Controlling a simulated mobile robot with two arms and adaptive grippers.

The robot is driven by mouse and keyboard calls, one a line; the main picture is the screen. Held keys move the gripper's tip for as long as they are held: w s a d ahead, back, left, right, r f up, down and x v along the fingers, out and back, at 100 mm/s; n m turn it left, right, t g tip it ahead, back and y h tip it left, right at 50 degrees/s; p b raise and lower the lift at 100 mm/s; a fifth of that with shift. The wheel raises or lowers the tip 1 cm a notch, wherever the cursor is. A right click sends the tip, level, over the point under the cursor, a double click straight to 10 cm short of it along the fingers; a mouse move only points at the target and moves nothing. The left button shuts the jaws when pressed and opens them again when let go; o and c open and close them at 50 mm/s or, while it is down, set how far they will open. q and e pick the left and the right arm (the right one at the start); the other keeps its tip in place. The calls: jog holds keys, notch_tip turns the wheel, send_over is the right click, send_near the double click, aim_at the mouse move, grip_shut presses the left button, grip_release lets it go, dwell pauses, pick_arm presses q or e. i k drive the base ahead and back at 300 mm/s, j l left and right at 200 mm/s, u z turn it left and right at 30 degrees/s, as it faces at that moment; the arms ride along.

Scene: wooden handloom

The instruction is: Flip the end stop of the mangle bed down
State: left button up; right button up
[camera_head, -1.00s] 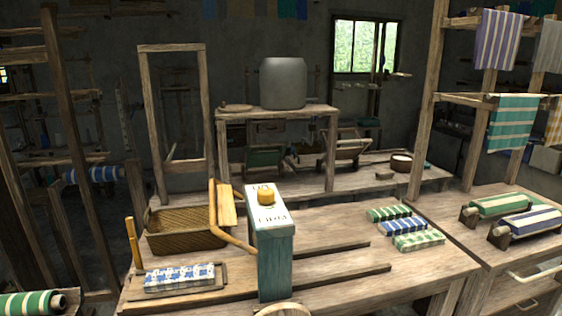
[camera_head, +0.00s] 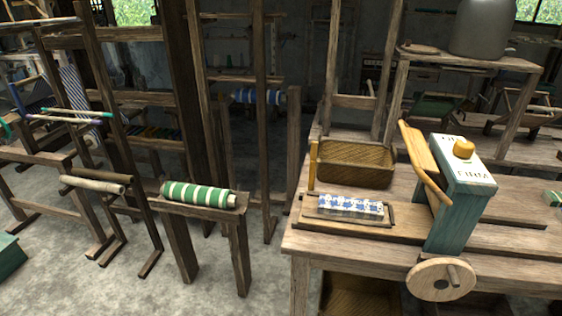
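The mangle bed (camera_head: 407,236) is a low wooden track on the table. An upright yellow-orange bar (camera_head: 313,166) stands at its left end; it looks like the end stop and is raised. A shallow wooden tray (camera_head: 388,222) lies on the bed, with a folded blue-and-white checked cloth (camera_head: 350,206) in it. A teal box (camera_head: 459,205) with a yellow knob (camera_head: 463,149) and a wooden lever (camera_head: 425,165) stands over the bed to the right. Neither of my grippers is in view.
A woven basket (camera_head: 355,165) sits just behind the bed. A wooden wheel with a peg (camera_head: 440,279) projects at the table's front. Left of the table, a green-and-white striped roll (camera_head: 198,194) rests on a wooden stand. Bare floor (camera_head: 215,293) lies in front of the stand.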

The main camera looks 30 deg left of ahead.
aim_at(314, 152)
jog(key=k+j, duration=0.1)
jog(key=j, duration=0.45)
jog(key=k+j, duration=0.1)
jog(key=j, duration=0.45)
jog(key=k+j, duration=0.1)
jog(key=j, duration=0.45)
jog(key=i+j, duration=0.5)
jog(key=i+j+z, duration=0.15)
jog(key=i+j, duration=0.75)
jog(key=j, duration=0.15)
jog(key=i+j+z, duration=0.15)
jog(key=i+j, duration=0.3)
jog(key=j, duration=0.1)
